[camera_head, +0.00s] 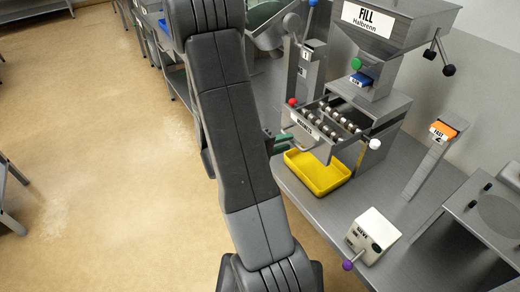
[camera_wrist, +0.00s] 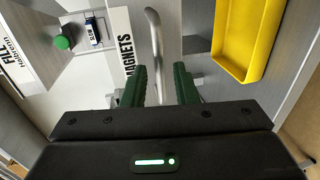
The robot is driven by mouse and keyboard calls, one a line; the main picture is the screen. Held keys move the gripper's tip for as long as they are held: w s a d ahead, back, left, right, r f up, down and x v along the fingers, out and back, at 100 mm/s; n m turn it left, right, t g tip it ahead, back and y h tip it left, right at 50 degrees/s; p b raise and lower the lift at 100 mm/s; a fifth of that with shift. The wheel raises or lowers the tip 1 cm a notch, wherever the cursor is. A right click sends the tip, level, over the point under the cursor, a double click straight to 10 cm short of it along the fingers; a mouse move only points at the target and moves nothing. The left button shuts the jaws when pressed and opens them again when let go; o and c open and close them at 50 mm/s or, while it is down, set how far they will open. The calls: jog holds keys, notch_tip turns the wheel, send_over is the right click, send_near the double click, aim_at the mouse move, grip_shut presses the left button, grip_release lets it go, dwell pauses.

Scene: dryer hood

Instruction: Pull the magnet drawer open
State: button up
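The magnet drawer's front, labelled MAGNETS (camera_head: 306,125), stands out from its grey housing (camera_head: 380,118), with several magnet rods (camera_head: 340,117) showing behind it. The label also shows in the wrist view (camera_wrist: 122,45). A curved metal handle (camera_wrist: 156,40) is fixed to the drawer front. My gripper (camera_wrist: 162,84) has green fingers, one on each side of the handle bar. A gap shows between the bar and the fingers, so it looks open around the handle. In the head view my gripper (camera_head: 282,142) is partly hidden by my arm.
A yellow tray (camera_head: 318,174) lies on the bench below the drawer. A FILL hopper (camera_head: 400,22) with a green knob and blue switch is above. A white box with a purple-knobbed lever (camera_head: 373,236) and an orange FAST switch (camera_head: 446,130) stand to the right. Open floor lies left.

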aim_at(292, 141)
jog(key=v, duration=1)
jog(key=shift+a, duration=0.2)
jog(key=x, duration=1.3)
jog(key=shift+w+d, duration=0.15)
jog(key=shift+d, duration=0.2)
jog(key=shift+d, duration=0.1)
